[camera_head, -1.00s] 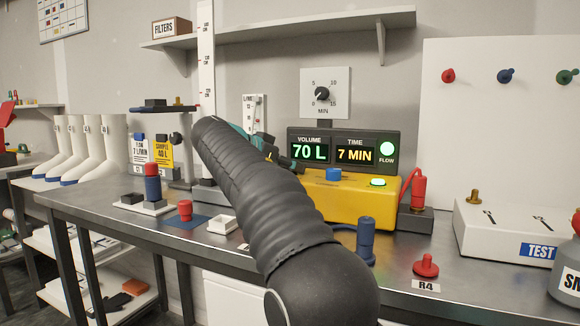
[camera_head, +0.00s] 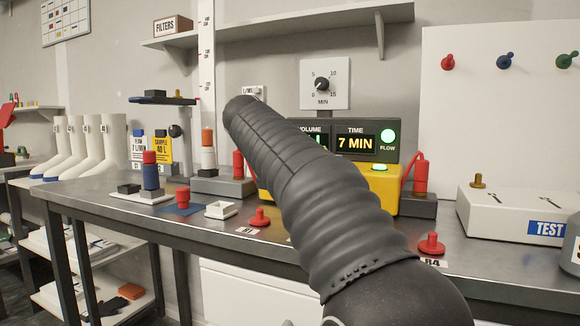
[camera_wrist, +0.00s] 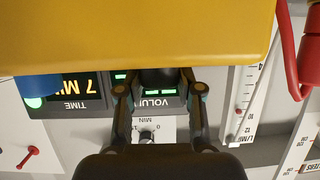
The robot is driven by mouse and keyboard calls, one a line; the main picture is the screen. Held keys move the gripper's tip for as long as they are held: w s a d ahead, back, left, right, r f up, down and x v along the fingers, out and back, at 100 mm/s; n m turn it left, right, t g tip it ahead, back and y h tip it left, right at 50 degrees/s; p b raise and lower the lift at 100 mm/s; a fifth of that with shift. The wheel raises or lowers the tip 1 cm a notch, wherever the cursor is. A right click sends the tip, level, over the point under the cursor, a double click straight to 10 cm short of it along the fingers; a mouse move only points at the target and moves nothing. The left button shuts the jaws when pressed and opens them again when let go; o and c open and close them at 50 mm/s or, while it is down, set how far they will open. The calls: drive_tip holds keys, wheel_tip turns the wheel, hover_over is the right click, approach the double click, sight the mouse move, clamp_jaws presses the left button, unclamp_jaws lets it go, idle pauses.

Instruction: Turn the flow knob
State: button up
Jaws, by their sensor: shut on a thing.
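In the wrist view, which is upside down, my gripper (camera_wrist: 160,88) is shut on a dark round knob (camera_wrist: 158,76), which I take to be the flow knob. The knob sits at the edge of the yellow unit (camera_wrist: 150,30), in front of the display (camera_wrist: 75,95). The fingers hide much of it. In the head view my arm covers the gripper, the knob and most of the volume reading. The yellow unit (camera_head: 385,195) shows at right of my arm. The display (camera_head: 362,140) reads 7 MIN, and its green flow lamp (camera_head: 388,136) is lit.
A MIN dial (camera_head: 322,84) is on the wall above. The L/MIN flow gauge (camera_wrist: 245,105) stands beside the display. A red cylinder (camera_head: 420,178) with a hose is at right. A red peg (camera_head: 431,244) and a white tray (camera_head: 220,210) are on the bench.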

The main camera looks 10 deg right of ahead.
drive_tip(key=n+t+y, duration=0.1)
drive_tip(key=n+y, duration=0.1)
drive_tip(key=shift+r+y, duration=0.1)
drive_tip(key=shift+y, duration=0.2)
drive_tip(key=shift+n+t+y+p, duration=0.4)
drive_tip(key=shift+n+t+y, duration=0.2)
drive_tip(key=shift+n+y, duration=0.55)
drive_tip(key=shift+n, duration=0.25)
drive_tip(key=o, duration=1.2)
drive_tip(key=v, duration=1.2)
